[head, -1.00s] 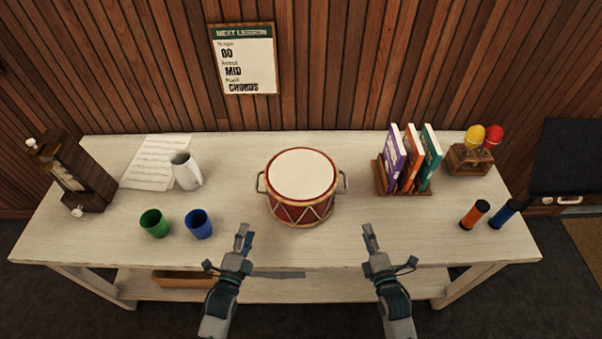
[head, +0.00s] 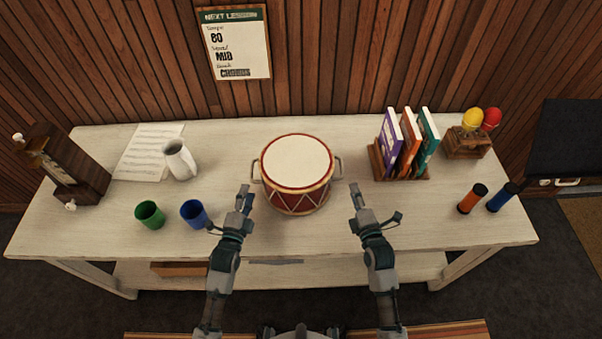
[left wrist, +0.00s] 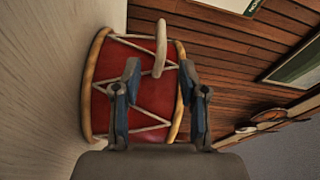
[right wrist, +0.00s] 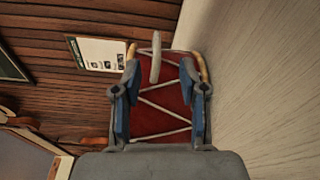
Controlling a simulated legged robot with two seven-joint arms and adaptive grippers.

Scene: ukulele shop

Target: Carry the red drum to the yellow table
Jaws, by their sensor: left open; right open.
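The red drum (head: 297,175) stands upright on the pale wooden table, with a cream top, gold rims and a metal handle on each side. My left gripper (head: 244,199) is open at the drum's left side, just short of the left handle. In the left wrist view the drum's handle (left wrist: 160,48) stands ahead, between the open fingers (left wrist: 160,95). My right gripper (head: 355,197) is open at the drum's right side, near the right handle. In the right wrist view that handle (right wrist: 155,58) lies ahead between the open fingers (right wrist: 163,100). I see no yellow table.
On the pale table (head: 300,236), a green cup (head: 150,215), blue cup (head: 195,213) and white pitcher (head: 180,160) stand left. A book rack (head: 402,175), maracas (head: 472,120) and two shakers (head: 472,199) stand right. A wooden metronome (head: 68,170) is far left.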

